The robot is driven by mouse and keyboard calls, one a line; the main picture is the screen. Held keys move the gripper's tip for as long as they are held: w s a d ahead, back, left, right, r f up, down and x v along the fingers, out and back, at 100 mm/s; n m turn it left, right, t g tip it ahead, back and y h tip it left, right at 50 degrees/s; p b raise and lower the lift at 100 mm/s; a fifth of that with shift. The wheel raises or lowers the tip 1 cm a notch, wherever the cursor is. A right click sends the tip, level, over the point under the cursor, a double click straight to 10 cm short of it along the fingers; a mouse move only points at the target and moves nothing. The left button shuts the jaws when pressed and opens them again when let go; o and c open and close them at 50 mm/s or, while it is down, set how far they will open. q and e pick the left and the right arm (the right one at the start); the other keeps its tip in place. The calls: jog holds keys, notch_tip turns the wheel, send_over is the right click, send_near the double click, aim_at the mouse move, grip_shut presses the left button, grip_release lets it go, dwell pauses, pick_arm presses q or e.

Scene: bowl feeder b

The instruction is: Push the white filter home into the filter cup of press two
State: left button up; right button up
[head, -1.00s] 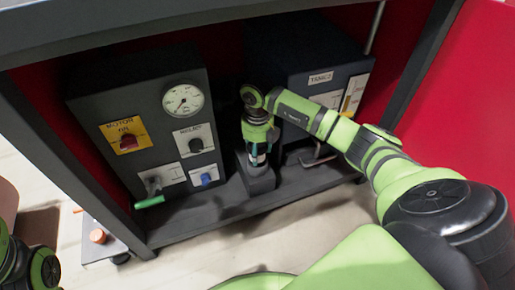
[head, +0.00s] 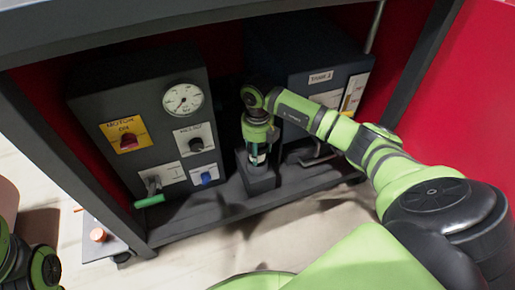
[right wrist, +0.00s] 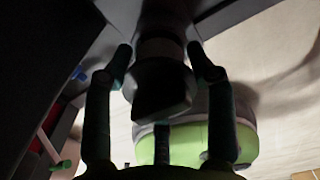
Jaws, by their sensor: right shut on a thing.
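My right gripper (head: 259,148) points down between the two cabinets, over a dark block-shaped stand (head: 258,180). It is shut on a small pale piece, taken as the white filter (head: 258,159), just above or at the stand's top. The filter cup is hidden or too dark to make out, so I cannot tell how deep the filter sits. My left gripper is out of view.
On the left stands a grey control box (head: 150,130) with a gauge (head: 183,99), knobs and a green-handled lever (head: 149,201). On the right is a dark cabinet labelled TANK 2 (head: 321,77). A frame post (head: 65,165) and red side walls close in the bay.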

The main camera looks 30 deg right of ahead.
jog(key=shift+f+p, duration=0.35)
jog(key=shift+f, duration=0.75)
dwell(3.3)
jog(key=shift+p, duration=0.95)
dwell(2.6)
